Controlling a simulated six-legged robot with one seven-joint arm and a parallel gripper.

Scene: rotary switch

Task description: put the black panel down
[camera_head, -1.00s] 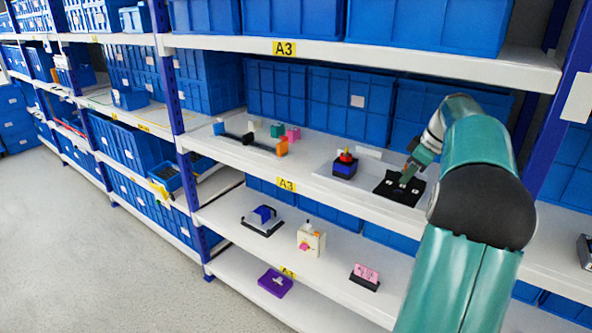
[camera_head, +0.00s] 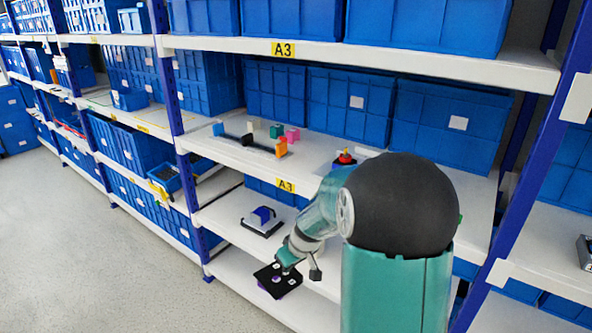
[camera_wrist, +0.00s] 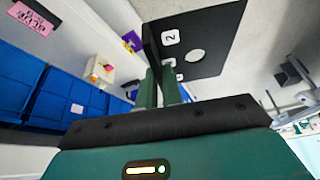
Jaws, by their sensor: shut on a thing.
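The black panel (camera_head: 277,280) is in my gripper, in front of the lower shelves in the head view. In the wrist view the black panel (camera_wrist: 222,45) shows white number labels and a round hole. My gripper (camera_head: 287,262) is shut on an upright part of the panel; its two green fingers (camera_wrist: 160,88) show in the wrist view. In the head view the panel overlaps the bottom shelf (camera_head: 232,265), and I cannot tell whether it touches it.
A blue and white switch (camera_head: 262,220) sits on the shelf above. A red-topped switch (camera_head: 345,160) and several coloured pieces (camera_head: 283,134) are on the A3 shelf. Blue bins (camera_head: 350,100) line the back.

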